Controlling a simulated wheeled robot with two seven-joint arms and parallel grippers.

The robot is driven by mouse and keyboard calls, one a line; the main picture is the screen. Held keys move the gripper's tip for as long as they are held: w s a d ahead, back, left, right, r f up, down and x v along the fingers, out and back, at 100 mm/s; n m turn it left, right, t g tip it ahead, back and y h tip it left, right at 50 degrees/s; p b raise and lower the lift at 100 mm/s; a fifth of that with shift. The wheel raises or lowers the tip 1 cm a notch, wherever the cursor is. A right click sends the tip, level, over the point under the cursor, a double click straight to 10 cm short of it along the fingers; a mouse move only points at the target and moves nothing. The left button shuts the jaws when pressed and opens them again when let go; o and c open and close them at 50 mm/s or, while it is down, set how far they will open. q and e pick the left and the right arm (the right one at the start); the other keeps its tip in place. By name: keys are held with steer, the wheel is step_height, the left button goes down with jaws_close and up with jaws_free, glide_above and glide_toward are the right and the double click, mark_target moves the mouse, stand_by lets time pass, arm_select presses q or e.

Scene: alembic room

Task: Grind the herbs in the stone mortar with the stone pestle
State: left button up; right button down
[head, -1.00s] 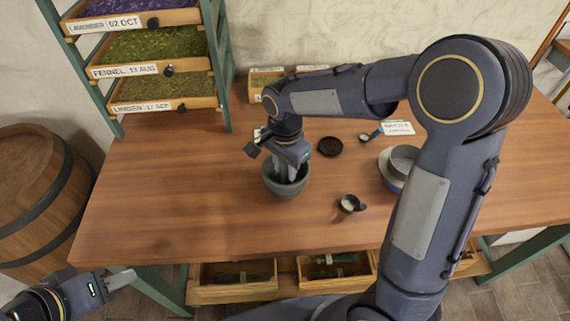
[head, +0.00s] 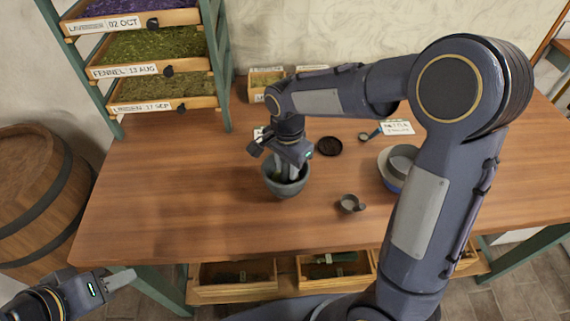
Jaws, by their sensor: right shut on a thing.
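The grey stone mortar (head: 286,189) stands upright on the wooden table, left of its middle. A bit of green (head: 275,173), apparently herbs, shows inside its rim. My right gripper (head: 290,165) points down over the mortar and is shut on the stone pestle. The pestle's lower end is down inside the mortar; the gripper and the rim hide most of it. My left gripper (head: 122,279) is at the lower left, in front of the table and away from the mortar; its jaw opening is not clear.
A small dark cup (head: 350,204) stands right of the mortar, with a dark round dish (head: 329,146) behind. A blue-grey bowl (head: 389,178) is partly hidden by my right arm. A rack of herb trays (head: 165,96) stands at the back left. The table's left front is clear.

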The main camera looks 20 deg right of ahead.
steer(key=shift+w+a, duration=0.1)
steer(key=shift+w, duration=0.55)
steer(key=shift+s+a, duration=0.3)
steer(key=shift+s, duration=0.35)
steer(key=shift+w+d, duration=0.4)
steer(key=shift+d, duration=0.25)
steer(key=shift+a+f, duration=0.15)
steer(key=shift+a, duration=0.55)
steer(key=shift+s+d, duration=0.4)
steer(key=shift+s, duration=0.15)
steer(key=shift+w+d+r+p, duration=0.1)
steer(key=shift+w+r+p, duration=0.1)
steer(key=shift+w+p, duration=0.2)
steer(key=shift+w, duration=0.35)
steer(key=shift+s+a, duration=0.45)
steer(key=shift+s, duration=0.1)
